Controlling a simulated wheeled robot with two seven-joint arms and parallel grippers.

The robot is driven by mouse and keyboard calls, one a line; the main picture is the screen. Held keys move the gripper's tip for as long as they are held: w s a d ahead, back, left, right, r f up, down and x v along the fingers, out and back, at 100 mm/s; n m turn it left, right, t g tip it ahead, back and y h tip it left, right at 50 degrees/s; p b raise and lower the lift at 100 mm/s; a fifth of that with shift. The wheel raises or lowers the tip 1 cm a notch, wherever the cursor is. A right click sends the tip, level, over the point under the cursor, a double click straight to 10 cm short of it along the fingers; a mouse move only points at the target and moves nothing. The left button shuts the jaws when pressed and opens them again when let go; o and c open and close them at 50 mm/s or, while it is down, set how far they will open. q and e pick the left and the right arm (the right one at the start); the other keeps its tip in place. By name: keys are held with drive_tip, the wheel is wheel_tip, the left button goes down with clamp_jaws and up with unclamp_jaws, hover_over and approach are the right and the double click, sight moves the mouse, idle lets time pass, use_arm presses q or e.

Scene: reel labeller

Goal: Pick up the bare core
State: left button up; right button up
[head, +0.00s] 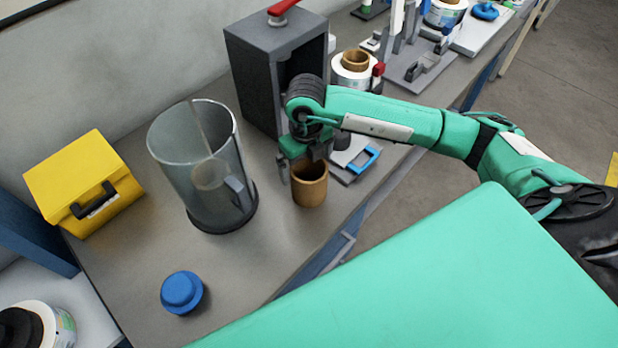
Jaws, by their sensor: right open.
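The bare core (309,187) is a short brown cardboard tube standing upright on the grey bench, between the clear cylinder and the front edge. My right gripper (306,168) is at the core's top, pointing down, with one finger showing along its left side. The other finger is mostly hidden by the core and the wrist. The jaws are open, and I cannot tell whether they touch the core. My left gripper is not in view.
A clear cylinder (178,165) stands left of the core. A dark grey press (254,85) with a red handle is behind. A blue-handled plate (364,160) lies right. A yellow box (85,180) and blue knob (182,291) sit left. Reels (352,75) stand farther back.

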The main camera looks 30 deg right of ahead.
sight(308, 176)
wheel_tip(308, 176, down, 4)
drive_tip(key=shift+s+d+f+p, duration=0.1)
drive_tip(key=shift+d+p, duration=0.05)
drive_tip(key=shift+p, duration=0.95)
drive_tip(key=shift+f, duration=0.55)
drive_tip(key=c, duration=0.9)
